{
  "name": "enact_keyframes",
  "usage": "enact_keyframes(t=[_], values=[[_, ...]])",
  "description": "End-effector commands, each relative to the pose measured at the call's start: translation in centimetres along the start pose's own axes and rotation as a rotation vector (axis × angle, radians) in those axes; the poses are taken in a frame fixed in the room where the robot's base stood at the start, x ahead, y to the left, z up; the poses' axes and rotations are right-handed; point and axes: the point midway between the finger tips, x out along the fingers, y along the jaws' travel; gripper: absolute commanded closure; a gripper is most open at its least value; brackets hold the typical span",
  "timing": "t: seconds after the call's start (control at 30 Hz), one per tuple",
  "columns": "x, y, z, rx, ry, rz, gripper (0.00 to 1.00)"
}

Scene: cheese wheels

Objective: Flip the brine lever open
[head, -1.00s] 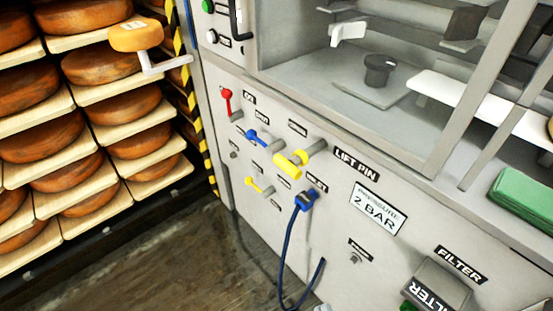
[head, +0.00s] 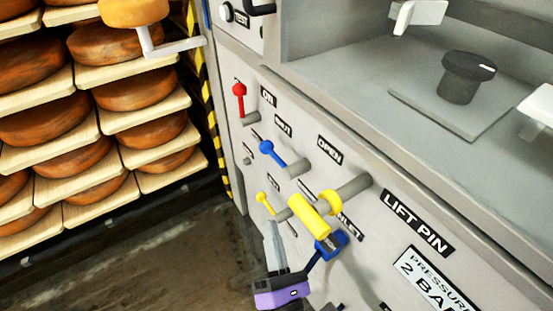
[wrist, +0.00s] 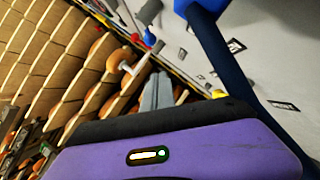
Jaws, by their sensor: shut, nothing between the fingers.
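Small levers stick out of a grey panel: a red one (head: 239,90) standing up, a blue one (head: 267,148) slanting up-left, and a small yellow one (head: 263,199) lower down. I cannot read the word brine on any label. The red lever (wrist: 135,38) and the blue lever (wrist: 149,39) also show in the wrist view, beyond my fingers. My gripper (head: 271,226) is shut and empty, with its purple body low in the head view. Its grey fingertips point up, close to the small yellow lever in the picture. I cannot tell whether they touch it.
A large yellow handle (head: 310,215) on a grey rod stands right of my fingers. A blue connector (head: 331,243) with a dark blue hose is just below it. A cheese rack (head: 125,137) is on the left. Open floor (head: 150,250) lies lower left.

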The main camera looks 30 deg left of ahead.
Motion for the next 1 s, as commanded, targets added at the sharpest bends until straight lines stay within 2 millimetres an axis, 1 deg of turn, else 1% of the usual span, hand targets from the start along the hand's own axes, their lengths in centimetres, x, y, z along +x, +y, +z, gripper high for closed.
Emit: enact_keyframes(t=[0.1,0.2,0.3,0.73,0.87,1.0], values=[[-0.1,-0.1,-0.1,-0.142,-0.001,0.001,1.0],[-0.1,0.0,0.0,-0.226,-0.004,0.004,1.0],[-0.1,0.0,0.0,-0.272,-0.005,0.005,1.0],[0.0,0.0,0.0,-0.289,-0.006,0.005,1.0],[1.0,0.1,0.0,-0.289,-0.008,0.007,1.0],[3.2,0.1,0.0,-0.288,-0.007,0.008,1.0]])
